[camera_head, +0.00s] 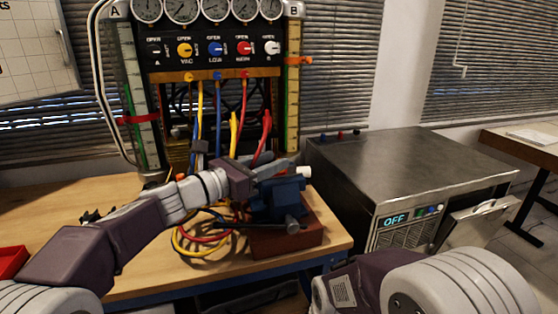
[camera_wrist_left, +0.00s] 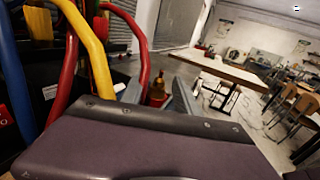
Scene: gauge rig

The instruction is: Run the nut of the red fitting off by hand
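My left gripper (camera_head: 278,167) reaches in from the left, just above the blue vise (camera_head: 278,200) at the right of the bench. In the left wrist view, its two grey fingers (camera_wrist_left: 158,96) stand apart. A brass and red fitting (camera_wrist_left: 157,90) shows between them, with no clear contact; its lower part is hidden behind the gripper body. A red hose (camera_wrist_left: 142,50) hangs down close to the fitting. In the head view the gripper hides the fitting. My right arm shows at the bottom right, but its gripper is out of view.
The gauge panel (camera_head: 212,50) stands behind, with yellow, blue and red hoses hanging in front and coiled on the bench (camera_head: 150,268). A steel machine (camera_head: 410,165) reading OFF stands right of the vise. A red tray (camera_head: 12,261) lies at the left edge.

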